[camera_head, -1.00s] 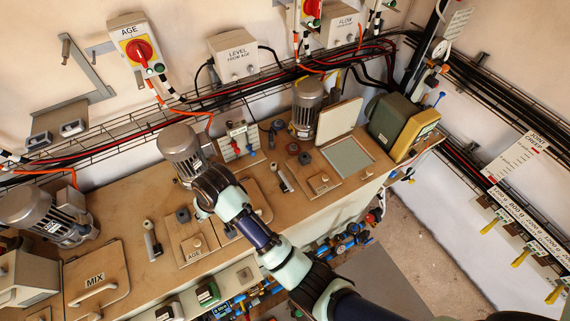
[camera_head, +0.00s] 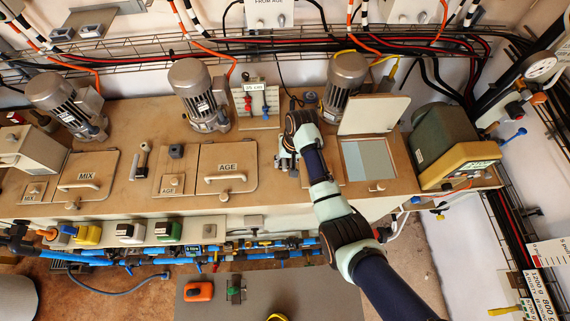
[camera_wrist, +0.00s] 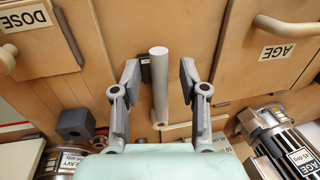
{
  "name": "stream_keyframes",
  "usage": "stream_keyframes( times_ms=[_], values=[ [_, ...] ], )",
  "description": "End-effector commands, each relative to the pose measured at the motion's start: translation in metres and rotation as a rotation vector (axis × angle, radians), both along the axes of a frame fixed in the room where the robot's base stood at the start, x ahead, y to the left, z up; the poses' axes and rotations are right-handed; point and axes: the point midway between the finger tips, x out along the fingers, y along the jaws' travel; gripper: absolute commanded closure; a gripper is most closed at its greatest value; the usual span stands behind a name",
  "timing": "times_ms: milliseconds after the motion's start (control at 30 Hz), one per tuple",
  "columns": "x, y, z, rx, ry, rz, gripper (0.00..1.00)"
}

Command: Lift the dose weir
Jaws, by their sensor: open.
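The dose weir (camera_wrist: 160,88) is an upright grey post with a rounded end, on the wooden deck between the DOSE hatch (camera_wrist: 30,45) and the AGE hatch (camera_wrist: 264,68) in the wrist view. My gripper (camera_wrist: 160,75) is open, with one finger on each side of the post and a visible gap at both sides. In the head view my gripper (camera_head: 287,160) is low over the deck, right of the AGE hatch (camera_head: 226,168). The weir is mostly hidden there by my gripper and wrist.
A similar weir (camera_head: 142,160) stands left of the AGE hatch. Motors (camera_head: 199,94) and (camera_wrist: 285,137) stand along the deck. A grey block (camera_wrist: 75,124) is near my left finger in the wrist view. An open lid (camera_head: 374,115) stands behind a grey screen opening (camera_head: 368,160) at right.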

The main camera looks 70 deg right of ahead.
Motion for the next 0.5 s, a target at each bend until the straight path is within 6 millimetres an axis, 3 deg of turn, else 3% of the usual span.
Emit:
stream_keyframes(
  times_ms=[133, 400, 500],
  values=[
    [0.0026, 0.0013, -0.0152, 0.000, 0.000, 0.000, 0.57],
    [0.0033, 0.0013, -0.0164, -0.002, -0.001, 0.001, 0.57],
    [0.0033, 0.0013, -0.0164, -0.002, -0.001, 0.001, 0.73]
  ],
)
